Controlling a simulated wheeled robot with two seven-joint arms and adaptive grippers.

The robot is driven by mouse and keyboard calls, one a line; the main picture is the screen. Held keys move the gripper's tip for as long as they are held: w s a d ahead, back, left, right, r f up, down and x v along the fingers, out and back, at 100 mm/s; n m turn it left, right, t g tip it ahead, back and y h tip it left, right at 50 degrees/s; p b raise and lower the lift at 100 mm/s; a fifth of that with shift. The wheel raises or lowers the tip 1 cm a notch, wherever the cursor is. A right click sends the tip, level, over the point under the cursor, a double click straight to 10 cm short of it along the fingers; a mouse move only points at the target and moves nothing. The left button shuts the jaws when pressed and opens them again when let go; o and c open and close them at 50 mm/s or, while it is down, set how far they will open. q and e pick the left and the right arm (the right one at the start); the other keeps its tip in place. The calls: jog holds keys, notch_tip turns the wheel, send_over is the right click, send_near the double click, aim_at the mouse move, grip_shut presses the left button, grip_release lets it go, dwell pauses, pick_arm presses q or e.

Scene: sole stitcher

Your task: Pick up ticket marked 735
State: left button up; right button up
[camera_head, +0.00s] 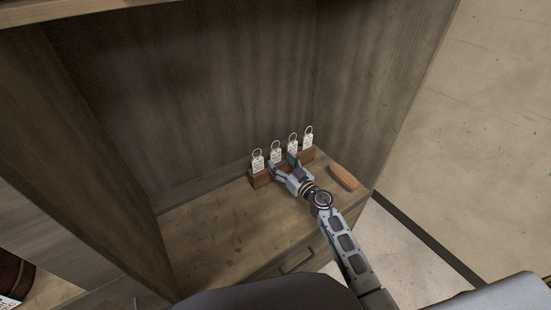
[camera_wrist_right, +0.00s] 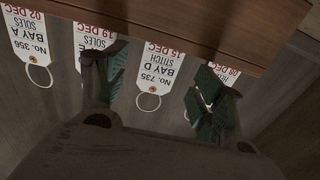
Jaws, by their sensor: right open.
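My right gripper (camera_head: 283,165) is open at the block. In the wrist view its green-padded fingers (camera_wrist_right: 160,88) are spread on either side of the 735 ticket, with nothing gripped. Contact cannot be told. My left gripper is not in view.
Other tickets stand close by: one marked 356 (camera_wrist_right: 30,45), one dated 19 DEC (camera_wrist_right: 96,36) partly behind a finger, and one behind the other finger. An orange-brown block (camera_head: 343,177) lies to the right. The front left of the wooden shelf (camera_head: 205,228) is clear.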

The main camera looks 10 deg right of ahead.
jog(key=shift+w+a, duration=0.25)
jog(key=shift+w, duration=0.4)
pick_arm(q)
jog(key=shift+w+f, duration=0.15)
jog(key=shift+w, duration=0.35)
pick_arm(e)
jog(key=shift+w+a, duration=0.1)
jog(key=shift+w, duration=0.15)
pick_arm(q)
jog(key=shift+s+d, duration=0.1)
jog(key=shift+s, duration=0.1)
pick_arm(e)
jog(key=shift+c, duration=0.5)
jog(key=c, duration=0.5)
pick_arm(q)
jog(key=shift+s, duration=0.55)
pick_arm(e)
jog(key=shift+c, duration=1.2)
